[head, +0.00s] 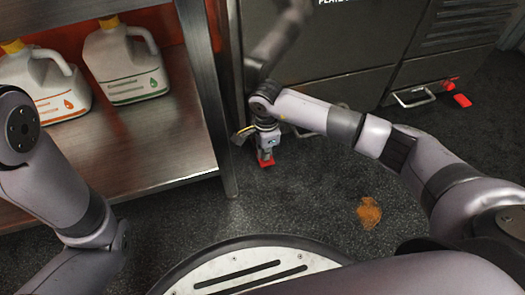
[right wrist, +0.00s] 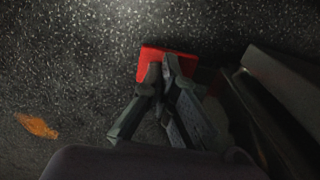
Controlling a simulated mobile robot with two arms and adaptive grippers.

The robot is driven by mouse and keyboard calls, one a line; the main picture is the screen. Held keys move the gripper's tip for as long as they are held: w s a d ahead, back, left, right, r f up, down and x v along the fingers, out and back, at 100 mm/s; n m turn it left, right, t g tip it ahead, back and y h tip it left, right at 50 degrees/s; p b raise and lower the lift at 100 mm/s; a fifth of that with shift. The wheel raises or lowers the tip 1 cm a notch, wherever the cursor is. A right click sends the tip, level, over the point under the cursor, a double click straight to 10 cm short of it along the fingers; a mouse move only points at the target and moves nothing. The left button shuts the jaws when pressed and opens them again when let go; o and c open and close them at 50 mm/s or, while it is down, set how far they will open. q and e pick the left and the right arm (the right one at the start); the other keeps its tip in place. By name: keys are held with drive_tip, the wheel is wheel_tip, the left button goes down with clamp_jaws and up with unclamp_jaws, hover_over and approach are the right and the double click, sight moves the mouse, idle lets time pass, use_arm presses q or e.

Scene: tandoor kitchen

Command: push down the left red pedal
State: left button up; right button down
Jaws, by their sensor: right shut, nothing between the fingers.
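The left red pedal (head: 265,163) is low near the floor, at the front of the dark appliance. My right gripper (head: 266,153) points down right at it and covers part of it. In the right wrist view the red pedal (right wrist: 160,52) shows just past the closed fingertips (right wrist: 165,70). The fingers are shut with nothing between them, and they appear to be at the pedal; firm contact cannot be told. Another red pedal (head: 462,100) is at the far right. My left arm is at the left edge, its gripper out of view.
A metal shelf (head: 150,165) with two white jugs (head: 125,65) stands at the left, its post close to my right gripper. The dark appliance (head: 345,100) with a handle (head: 414,98) is behind. An orange-brown patch (head: 369,212) lies on open floor.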

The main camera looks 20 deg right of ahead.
drive_tip(key=shift+f+b, duration=0.55)
drive_tip(key=shift+f, duration=0.45)
drive_tip(key=shift+r, duration=0.15)
wheel_tip(320, 180, up, 7)
drive_tip(key=p, duration=0.6)
drive_tip(key=shift+s, duration=0.1)
